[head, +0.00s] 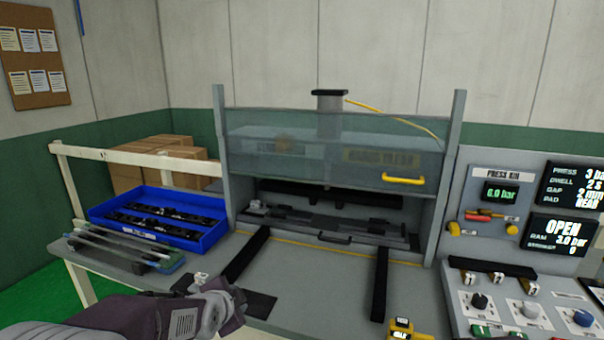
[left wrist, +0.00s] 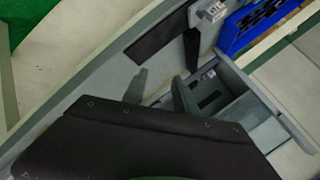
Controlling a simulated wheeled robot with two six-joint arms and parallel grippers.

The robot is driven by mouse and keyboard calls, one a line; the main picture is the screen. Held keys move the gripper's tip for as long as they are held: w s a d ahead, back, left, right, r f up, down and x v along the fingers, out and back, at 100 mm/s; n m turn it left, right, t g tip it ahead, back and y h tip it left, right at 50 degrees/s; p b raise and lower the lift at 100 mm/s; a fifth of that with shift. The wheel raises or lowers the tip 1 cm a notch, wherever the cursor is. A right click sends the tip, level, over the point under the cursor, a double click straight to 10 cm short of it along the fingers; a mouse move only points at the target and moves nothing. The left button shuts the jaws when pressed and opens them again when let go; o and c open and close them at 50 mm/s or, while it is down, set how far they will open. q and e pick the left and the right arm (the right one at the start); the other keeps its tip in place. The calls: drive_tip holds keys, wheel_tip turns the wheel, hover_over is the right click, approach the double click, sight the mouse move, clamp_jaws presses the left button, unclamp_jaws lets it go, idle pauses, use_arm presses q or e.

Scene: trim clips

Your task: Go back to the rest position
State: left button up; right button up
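My left arm comes in from the lower left of the head view, with the left gripper (head: 232,302) over the front of the grey bench, left of the press. In the left wrist view its two fingers (left wrist: 162,94) stand apart with nothing visible between them. My right gripper is not in view. The press (head: 330,150) has its clear guard raised, with a yellow handle (head: 403,180). Dark strips lie on its bed (head: 330,232). The control panel display (head: 562,236) reads OPEN.
A blue tray (head: 205,243) holding black trim pieces stands at the left, near long rods (head: 120,248). Two black rails (head: 379,285) run forward from the press. A yellow and black device (head: 402,327) sits at the front edge. Bench between the rails looks clear.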

use_arm(q)
drive_tip(key=s+f+n+g, duration=0.4)
drive_tip(key=s+f+n, duration=0.1)
drive_tip(key=s, duration=0.7)
drive_tip(key=s+a+f+n+g, duration=0.1)
drive_tip(key=s+f+n+g, duration=0.3)
drive_tip(key=s, duration=0.8)
wheel_tip(320, 180, down, 2)
drive_tip(key=n, duration=0.3)
drive_tip(key=shift+a+n+g, duration=0.3)
drive_tip(key=shift+g, duration=0.1)
